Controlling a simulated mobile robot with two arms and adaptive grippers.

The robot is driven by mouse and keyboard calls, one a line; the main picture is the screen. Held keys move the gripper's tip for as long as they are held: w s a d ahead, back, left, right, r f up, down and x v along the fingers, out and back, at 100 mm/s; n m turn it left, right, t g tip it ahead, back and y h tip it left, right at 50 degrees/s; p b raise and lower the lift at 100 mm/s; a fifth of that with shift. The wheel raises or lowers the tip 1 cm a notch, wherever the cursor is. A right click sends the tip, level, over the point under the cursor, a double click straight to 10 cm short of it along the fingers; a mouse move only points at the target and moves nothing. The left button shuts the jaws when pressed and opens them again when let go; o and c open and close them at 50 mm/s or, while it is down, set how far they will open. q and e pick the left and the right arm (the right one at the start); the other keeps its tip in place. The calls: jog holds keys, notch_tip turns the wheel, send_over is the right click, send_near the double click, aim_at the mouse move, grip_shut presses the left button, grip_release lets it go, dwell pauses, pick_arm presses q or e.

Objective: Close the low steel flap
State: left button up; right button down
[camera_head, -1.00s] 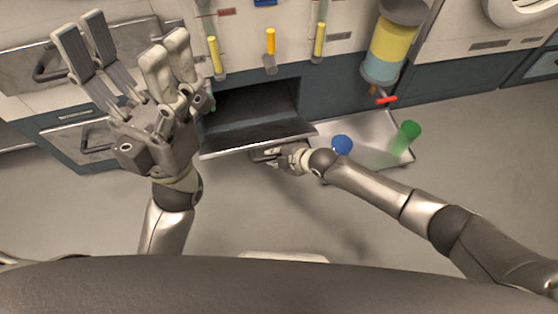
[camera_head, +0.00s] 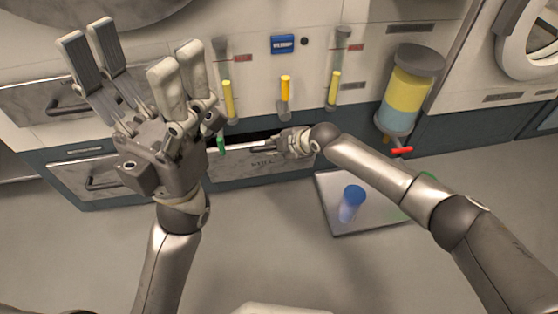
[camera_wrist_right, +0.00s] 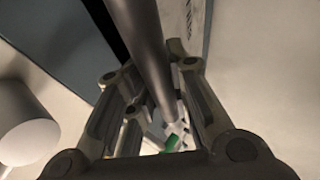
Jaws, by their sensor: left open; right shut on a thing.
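The low steel flap (camera_head: 255,168) in the head view stands nearly upright in the blue-grey base of the machine. A narrow dark gap (camera_head: 248,136) shows above its top edge. My right gripper (camera_head: 262,147) is at the flap's upper part, shut on its bar handle. In the right wrist view the grey handle bar (camera_wrist_right: 143,45) runs between the fingers, beside the pale flap face (camera_wrist_right: 186,28) with lettering. My left gripper (camera_head: 130,62) is open and empty, raised at the left, fingers pointing up.
A tray (camera_head: 335,212) with a blue cylinder (camera_head: 351,200) lies on the floor right of the flap; my right forearm partly hides it. Yellow-handled levers (camera_head: 286,88) and a dispenser (camera_head: 408,90) with a red tap (camera_head: 401,150) are above. Floor in front is clear.

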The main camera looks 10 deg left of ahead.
jog(key=shift+w+a+r, duration=0.2)
jog(key=shift+w+r, duration=0.4)
jog(key=shift+w, duration=0.15)
jog(key=c, duration=1.7)
grip_release()
jog(key=shift+o, duration=0.2)
jog(key=shift+s+d, duration=0.1)
jog(key=shift+f, duration=0.15)
jog(key=shift+s, duration=0.15)
jog(key=v, duration=1.2)
